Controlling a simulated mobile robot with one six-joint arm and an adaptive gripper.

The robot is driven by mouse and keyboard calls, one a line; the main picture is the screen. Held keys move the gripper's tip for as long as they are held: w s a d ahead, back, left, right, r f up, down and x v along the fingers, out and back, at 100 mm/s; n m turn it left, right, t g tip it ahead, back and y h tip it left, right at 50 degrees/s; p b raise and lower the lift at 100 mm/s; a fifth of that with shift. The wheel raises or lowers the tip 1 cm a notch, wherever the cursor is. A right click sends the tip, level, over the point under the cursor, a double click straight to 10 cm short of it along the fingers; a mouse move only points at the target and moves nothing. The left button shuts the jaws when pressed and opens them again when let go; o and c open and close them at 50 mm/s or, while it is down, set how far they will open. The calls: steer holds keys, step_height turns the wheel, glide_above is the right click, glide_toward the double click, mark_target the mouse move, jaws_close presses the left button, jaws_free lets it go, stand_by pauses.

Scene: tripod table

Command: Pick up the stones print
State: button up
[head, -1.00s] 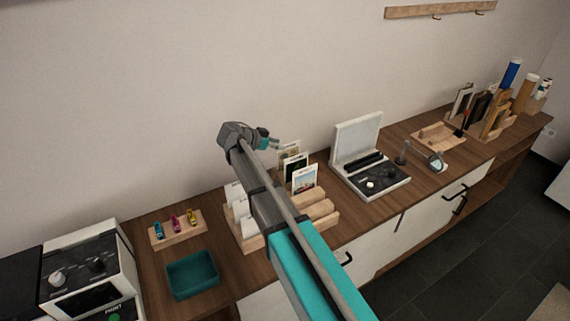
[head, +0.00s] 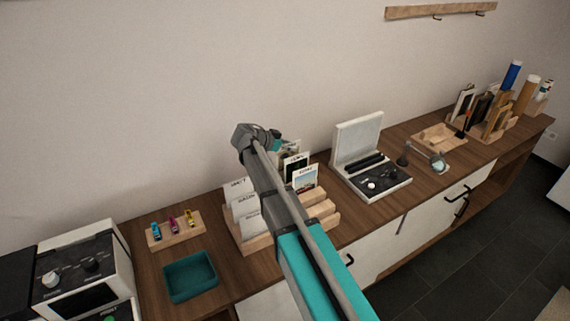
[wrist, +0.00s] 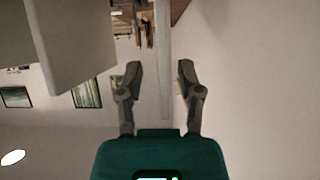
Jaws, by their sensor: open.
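A wooden rack (head: 256,244) on the counter holds several upright print cards. Another card behind these is mostly hidden by my gripper and arm. The captions are too small to read, so I cannot tell which card is the stones print. My gripper (wrist: 160,75) is open with nothing between its fingers in the wrist view. In the head view it is above the back of the rack, partly hidden by my wrist.
White cards (head: 245,208) stand at the rack's left. A teal tray (head: 190,278) and a small wooden holder (head: 176,232) lie further left. A white open-lidded device (head: 370,165) stands right of the rack. A large pale panel (wrist: 80,45) fills the wrist view's upper left.

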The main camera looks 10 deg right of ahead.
stand_by(0.5)
jaws_close()
